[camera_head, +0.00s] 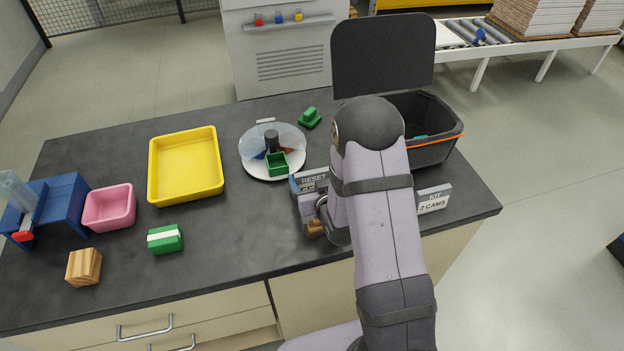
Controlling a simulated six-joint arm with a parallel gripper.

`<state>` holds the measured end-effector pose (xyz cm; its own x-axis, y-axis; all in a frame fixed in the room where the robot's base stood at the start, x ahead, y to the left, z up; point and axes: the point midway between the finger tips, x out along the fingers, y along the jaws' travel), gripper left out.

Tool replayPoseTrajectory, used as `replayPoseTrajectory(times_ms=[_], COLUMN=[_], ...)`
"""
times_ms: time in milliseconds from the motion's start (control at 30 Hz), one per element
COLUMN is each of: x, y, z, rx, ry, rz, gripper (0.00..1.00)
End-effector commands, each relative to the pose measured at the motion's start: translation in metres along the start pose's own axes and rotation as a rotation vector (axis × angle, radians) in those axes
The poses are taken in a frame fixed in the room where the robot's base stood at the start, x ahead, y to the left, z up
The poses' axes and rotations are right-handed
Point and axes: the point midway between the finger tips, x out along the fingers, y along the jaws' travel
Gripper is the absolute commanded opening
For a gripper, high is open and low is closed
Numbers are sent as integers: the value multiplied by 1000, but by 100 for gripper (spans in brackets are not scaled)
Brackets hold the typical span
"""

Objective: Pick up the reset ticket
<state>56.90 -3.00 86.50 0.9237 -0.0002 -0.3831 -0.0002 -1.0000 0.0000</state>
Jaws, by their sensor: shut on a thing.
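The reset ticket (313,180) is a pale card with "RESET" in dark letters, upright near the middle right of the table. My gripper (302,190) is at the card, with a blue part at its left edge, and is shut on it. The arm hides much of the gripper and the card's right and lower parts. I cannot tell whether the card touches the table. A second card (433,199), reading "KIT 2 CAMS", stands to the right of my arm.
A round tray (253,167) with dividers holds coloured pieces behind the gripper. A green block (310,118), yellow tray (186,166), pink bin (109,208), green-white block (165,240), wooden block (84,267) and blue fixture (62,206) stand around. A black bin (432,152) is behind my arm.

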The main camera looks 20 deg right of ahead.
Motion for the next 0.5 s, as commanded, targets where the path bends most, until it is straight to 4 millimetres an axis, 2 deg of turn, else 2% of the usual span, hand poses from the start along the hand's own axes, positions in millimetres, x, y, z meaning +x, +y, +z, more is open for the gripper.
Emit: replayPoseTrajectory(times_ms=[233,500], x=[-8,-22], y=[0,0], z=[-19,-54], rx=[0,-1], ry=[5,6], rz=[0,-1], gripper=[57,57])
